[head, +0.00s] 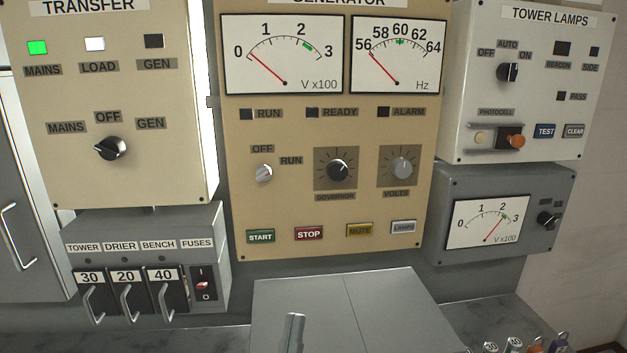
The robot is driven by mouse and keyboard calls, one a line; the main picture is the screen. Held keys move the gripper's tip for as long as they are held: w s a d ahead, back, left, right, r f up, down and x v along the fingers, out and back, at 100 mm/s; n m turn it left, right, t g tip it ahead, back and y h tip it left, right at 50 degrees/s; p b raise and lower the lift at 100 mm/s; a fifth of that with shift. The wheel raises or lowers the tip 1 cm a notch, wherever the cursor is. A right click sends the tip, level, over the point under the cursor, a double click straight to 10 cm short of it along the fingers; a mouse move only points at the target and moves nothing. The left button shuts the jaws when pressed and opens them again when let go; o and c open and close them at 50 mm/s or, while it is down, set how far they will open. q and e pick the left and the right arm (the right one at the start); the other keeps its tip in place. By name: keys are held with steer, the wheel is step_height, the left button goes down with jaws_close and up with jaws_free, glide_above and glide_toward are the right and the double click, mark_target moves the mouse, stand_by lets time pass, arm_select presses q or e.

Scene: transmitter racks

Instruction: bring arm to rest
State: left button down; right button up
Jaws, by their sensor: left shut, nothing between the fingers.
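The rest of that arm is out of the picture. My right gripper is not in view.
The generator panel (290,185) stands behind, with the transfer panel (60,95) at left and the tower lamps panel (470,70) at right. A fuse box (215,245) with three handled fuses is lower left. Small loose items (514,345) lie at the bottom right.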

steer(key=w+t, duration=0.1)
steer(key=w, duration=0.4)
arm_select(q)
step_height(320, 180, down, 12)
steer(key=a+f+m+g, duration=0.15)
steer(key=m+g, duration=0.25)
steer(key=g, duration=0.7)
steer(key=s+a+f+g+y, duration=0.25)
steer(key=s+a+g, duration=0.35)
steer(key=s, duration=0.3)
steer(key=s+a+f+g+y, duration=0.2)
steer(key=s+a+f+g, duration=0.3)
steer(key=s, duration=0.4)
step_height(320, 180, down, 27)
steer(key=s+g+b, duration=0.2)
steer(key=s+b, duration=0.1)
steer(key=b, duration=0.1)
steer(key=s+a+f+g+b, duration=0.1)
steer(key=s+a+f+b, duration=0.2)
steer(key=s+f, duration=1.1)
step_height(320, 180, down, 2)
steer(key=shift+s+a+f+b, duration=0.15)
steer(key=shift+s+b, duration=0.15)
steer(key=shift+b, duration=0.1)
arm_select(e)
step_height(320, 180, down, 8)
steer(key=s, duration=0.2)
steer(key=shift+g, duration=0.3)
